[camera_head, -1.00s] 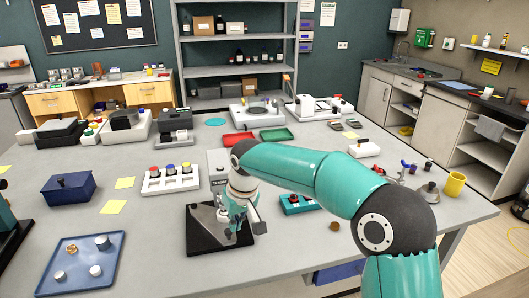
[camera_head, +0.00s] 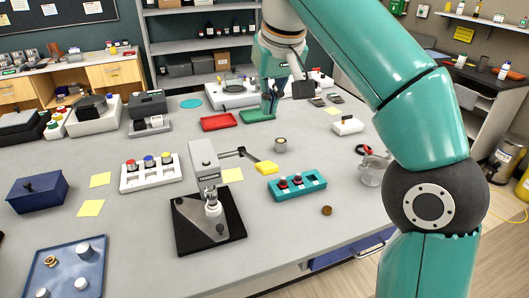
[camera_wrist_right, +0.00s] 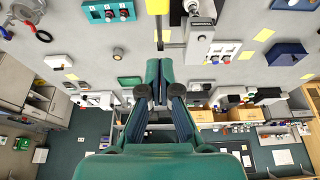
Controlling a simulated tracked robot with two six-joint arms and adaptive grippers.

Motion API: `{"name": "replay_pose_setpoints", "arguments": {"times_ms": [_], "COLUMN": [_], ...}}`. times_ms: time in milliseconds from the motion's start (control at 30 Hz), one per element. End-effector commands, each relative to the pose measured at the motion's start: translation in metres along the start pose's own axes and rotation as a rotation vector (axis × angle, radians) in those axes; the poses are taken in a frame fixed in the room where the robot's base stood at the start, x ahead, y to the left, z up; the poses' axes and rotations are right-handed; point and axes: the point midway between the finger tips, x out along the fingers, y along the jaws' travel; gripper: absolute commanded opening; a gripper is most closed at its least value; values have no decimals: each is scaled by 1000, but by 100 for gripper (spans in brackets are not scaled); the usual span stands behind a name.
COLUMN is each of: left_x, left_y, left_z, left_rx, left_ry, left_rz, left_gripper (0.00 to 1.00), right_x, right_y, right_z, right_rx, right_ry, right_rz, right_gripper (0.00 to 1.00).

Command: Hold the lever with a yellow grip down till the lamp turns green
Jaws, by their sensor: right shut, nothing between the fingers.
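The lever's yellow grip (camera_head: 266,167) sticks out to the right of a grey press (camera_head: 205,160) on a dark base plate (camera_head: 188,238). A dark arm joins the grip to the press. The grip also shows at the top of the right wrist view (camera_wrist_right: 158,6). My left gripper is not in view.
A teal box with red-topped parts (camera_head: 297,186) and a small grey cylinder (camera_head: 280,145) lie to the right of the press. A white block with coloured knobs (camera_head: 150,172) stands to its left. Red (camera_head: 219,122) and green (camera_head: 258,116) trays lie behind.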

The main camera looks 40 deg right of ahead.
Motion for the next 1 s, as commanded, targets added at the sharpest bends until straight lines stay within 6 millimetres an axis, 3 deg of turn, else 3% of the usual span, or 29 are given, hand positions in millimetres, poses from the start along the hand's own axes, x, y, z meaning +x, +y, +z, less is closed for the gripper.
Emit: {"name": "replay_pose_setpoints", "arguments": {"times_ms": [267, 633, 1000], "left_x": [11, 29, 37], "left_y": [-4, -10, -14], "left_z": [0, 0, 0], "left_rx": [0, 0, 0], "left_ry": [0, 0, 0], "left_rz": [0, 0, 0], "left_gripper": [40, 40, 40], "right_x": [27, 103, 126], "right_y": [1, 2, 2], "right_z": [2, 2, 27], "right_rx": [1, 2, 3], "right_ry": [-3, -4, -1], "right_rz": [2, 2, 1], "right_gripper": [0, 0, 0]}}
